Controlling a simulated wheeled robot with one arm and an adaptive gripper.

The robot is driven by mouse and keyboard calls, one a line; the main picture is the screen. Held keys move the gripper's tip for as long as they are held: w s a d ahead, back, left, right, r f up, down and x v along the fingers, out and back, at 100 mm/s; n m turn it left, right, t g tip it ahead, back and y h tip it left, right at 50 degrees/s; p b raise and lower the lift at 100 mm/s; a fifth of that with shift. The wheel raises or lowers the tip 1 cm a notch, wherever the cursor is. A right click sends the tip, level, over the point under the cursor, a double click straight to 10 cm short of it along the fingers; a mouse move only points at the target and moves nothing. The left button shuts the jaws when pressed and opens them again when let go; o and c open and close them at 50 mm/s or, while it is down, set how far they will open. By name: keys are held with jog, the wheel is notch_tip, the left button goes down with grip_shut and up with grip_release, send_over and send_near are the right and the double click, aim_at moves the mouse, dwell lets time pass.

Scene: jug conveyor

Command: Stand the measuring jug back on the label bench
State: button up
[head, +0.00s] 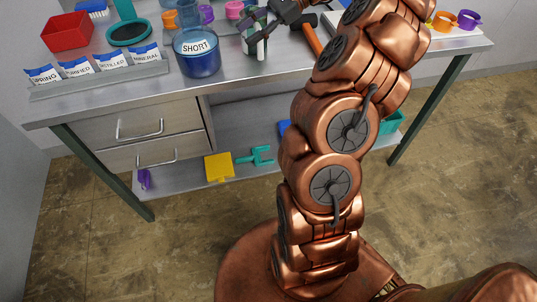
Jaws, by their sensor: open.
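The label bench (232,85) is a grey metal table with drawers, and its top crosses the upper part of the head view. My gripper (257,27) is at the top middle, above the bench, with its dark fingers apart. Beside and partly behind the fingers is a clear object with green and white parts (259,48), upright on the bench top. It may be the measuring jug, but the gripper hides much of it and I cannot tell for sure. I cannot tell whether the fingers touch it.
A blue jar marked SHORT (197,52) stands left of my gripper. A rack of label cards (98,78), a red tray (68,32) and a dark round teal-rimmed dish (129,33) are further left. An orange-handled tool (312,40) lies to the right, near my arm.

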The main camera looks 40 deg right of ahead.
jog(key=s+a+n+g+h, duration=0.25)
jog(key=s+a+n, duration=0.3)
jog(key=a, duration=0.45)
jog(key=s+a+n+g+h, duration=0.25)
jog(key=s+a+n, duration=0.3)
jog(key=a, duration=0.55)
jog(key=s+d+f+n+h, duration=0.1)
jog(key=s+f+n+h, duration=0.2)
jog(key=s, duration=0.7)
jog(key=s+d+f+n+h, duration=0.1)
jog(key=s+f+n+h, duration=0.2)
jog(key=s+f, duration=0.3)
jog(key=s+n, duration=0.1)
jog(key=s, duration=0.3)
jog(key=shift+s+d+f+n+h, duration=0.15)
jog(key=shift+s+f+n+h, duration=0.15)
jog(key=shift+h, duration=0.1)
jog(key=shift+r, duration=0.15)
notch_tip(320, 180, up, 3)
jog(key=p, duration=0.3)
jog(key=shift+r, duration=0.15)
